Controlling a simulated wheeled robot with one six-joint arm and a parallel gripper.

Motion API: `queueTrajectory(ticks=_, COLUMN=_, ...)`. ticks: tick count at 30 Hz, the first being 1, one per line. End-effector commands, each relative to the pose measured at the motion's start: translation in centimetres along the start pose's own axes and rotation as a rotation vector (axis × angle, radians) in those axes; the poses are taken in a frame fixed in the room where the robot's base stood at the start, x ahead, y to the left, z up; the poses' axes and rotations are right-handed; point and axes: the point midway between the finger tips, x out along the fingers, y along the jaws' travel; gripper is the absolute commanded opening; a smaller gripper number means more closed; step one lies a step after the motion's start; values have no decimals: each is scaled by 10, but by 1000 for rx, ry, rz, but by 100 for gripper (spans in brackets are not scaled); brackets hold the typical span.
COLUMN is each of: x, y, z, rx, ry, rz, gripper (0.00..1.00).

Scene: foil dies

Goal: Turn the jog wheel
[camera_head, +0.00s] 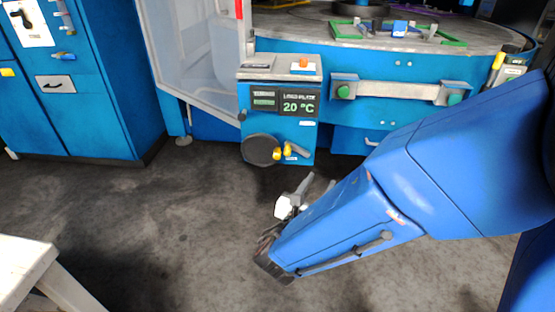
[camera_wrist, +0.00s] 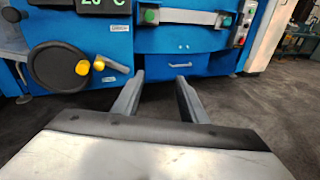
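The jog wheel (camera_head: 261,150) is a dark round disc low on the front of the blue machine, with a yellow knob (camera_head: 277,153) at its right edge. In the wrist view the wheel (camera_wrist: 53,66) is at the upper left, with its yellow knob (camera_wrist: 82,67). My gripper (camera_head: 306,187) is in front of the machine, lower and to the right of the wheel, apart from it. In the wrist view the two fingers of my gripper (camera_wrist: 159,84) are spread with nothing between them.
A control box with a display reading 20 °C (camera_head: 299,107) is above the wheel. A yellow-tipped lever (camera_head: 297,150) sits just right of it. A pale handrail (camera_head: 398,90) with green buttons crosses the machine. A white table (camera_head: 22,262) stands at lower left. The floor between is clear.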

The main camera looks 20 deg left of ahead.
Motion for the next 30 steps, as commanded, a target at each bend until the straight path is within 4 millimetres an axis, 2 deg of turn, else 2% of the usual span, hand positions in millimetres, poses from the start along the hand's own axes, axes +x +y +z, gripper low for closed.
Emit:
queueTrajectory(ticks=1, x=-13, y=25, z=-11, rx=-46, ry=-15, rz=68, gripper=39)
queueTrajectory(ticks=3, x=-30, y=53, z=-21, rx=-100, ry=-40, rz=151, gripper=39)
queueTrajectory(ticks=6, x=-51, y=84, z=-33, rx=-155, ry=-70, rz=244, gripper=39)
queueTrajectory(ticks=9, x=-65, y=102, z=-41, rx=-188, ry=-88, rz=302, gripper=39)
queueTrajectory(ticks=12, x=-71, y=110, z=-45, rx=-203, ry=-97, rz=329, gripper=39)
queueTrajectory(ticks=16, x=-65, y=113, z=-45, rx=-204, ry=-99, rz=331, gripper=39)
queueTrajectory(ticks=20, x=-50, y=117, z=-44, rx=-204, ry=-99, rz=328, gripper=39)
queueTrajectory(ticks=30, x=3, y=135, z=-40, rx=-203, ry=-98, rz=327, gripper=39)
